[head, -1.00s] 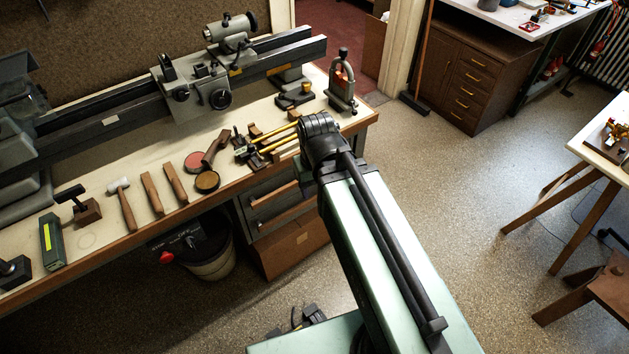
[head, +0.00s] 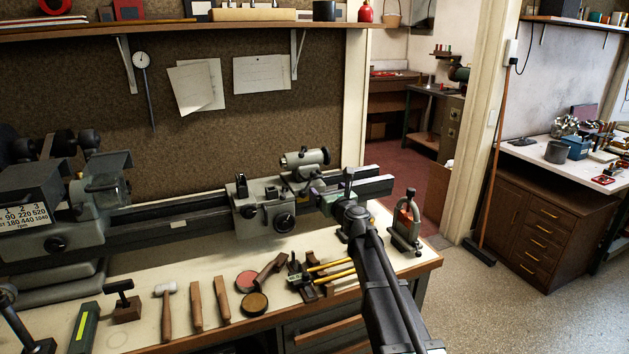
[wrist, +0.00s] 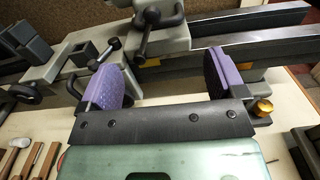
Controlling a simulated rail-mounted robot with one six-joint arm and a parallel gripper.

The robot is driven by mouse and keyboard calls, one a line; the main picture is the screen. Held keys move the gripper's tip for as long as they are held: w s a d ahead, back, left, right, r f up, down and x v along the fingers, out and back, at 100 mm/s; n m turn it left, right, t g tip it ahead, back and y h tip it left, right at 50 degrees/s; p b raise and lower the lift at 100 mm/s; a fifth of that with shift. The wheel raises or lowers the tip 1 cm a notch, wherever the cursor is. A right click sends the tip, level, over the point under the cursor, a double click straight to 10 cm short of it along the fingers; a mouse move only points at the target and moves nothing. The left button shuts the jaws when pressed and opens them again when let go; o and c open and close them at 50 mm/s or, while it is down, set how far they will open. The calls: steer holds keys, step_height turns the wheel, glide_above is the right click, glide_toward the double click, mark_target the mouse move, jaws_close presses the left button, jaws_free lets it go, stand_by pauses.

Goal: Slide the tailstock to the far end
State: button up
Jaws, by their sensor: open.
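The grey tailstock (head: 304,160) sits on the dark lathe bed (head: 375,186), just right of the carriage (head: 262,208) and left of the bed's right end. In the wrist view the tailstock (wrist: 160,42) is at the top centre, with dark levers on it. My gripper (head: 333,196) is in front of the bed, close to the tailstock's lower right in the head view. In the wrist view its two purple-padded fingers (wrist: 167,82) are wide apart with nothing between them. The tailstock is beyond the fingertips; contact cannot be told.
A clamp-like tool (head: 406,222) stands at the bench's right end. Brass rods (head: 330,270) and hand tools, including a hammer (head: 167,310), lie along the bench front. The bed right of the tailstock looks clear.

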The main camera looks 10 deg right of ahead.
mark_target(315, 178)
steer(key=x, duration=1.1)
steer(key=shift+s, duration=0.1)
steer(key=shift+c, duration=0.4)
